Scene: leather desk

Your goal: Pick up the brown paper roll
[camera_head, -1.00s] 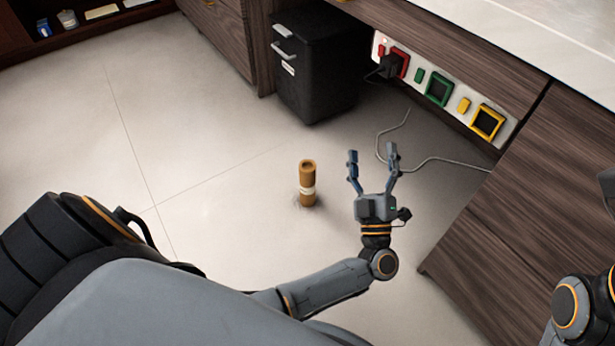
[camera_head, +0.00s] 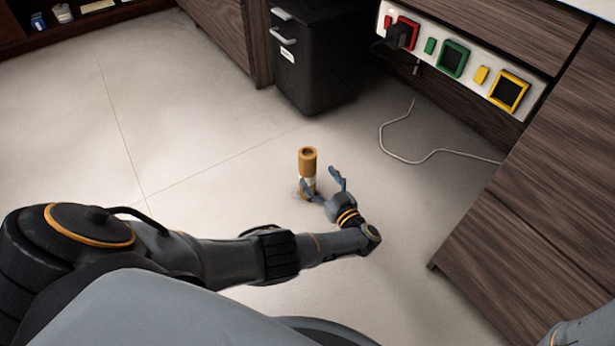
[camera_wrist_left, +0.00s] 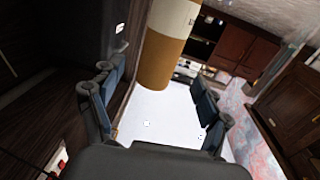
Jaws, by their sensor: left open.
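The brown paper roll (camera_head: 307,160) stands upright on the floor in the head view, with a pale band around its lower part. My left gripper (camera_head: 320,182) is open and low beside it. One finger overlaps the roll's lower part in the picture, and the other is to its right. In the left wrist view the roll (camera_wrist_left: 166,48) shows large between the two spread fingers of the gripper (camera_wrist_left: 157,98), towards the top. I cannot tell whether a finger touches it. The roll's base is partly hidden by the finger. My right gripper is out of view.
A black cabinet (camera_head: 316,65) stands behind the roll. A socket panel (camera_head: 454,60) with red, green and yellow frames is on the wooden desk side (camera_head: 540,170) at right. A thin cable (camera_head: 400,158) lies on the floor. Floor left of the roll is clear.

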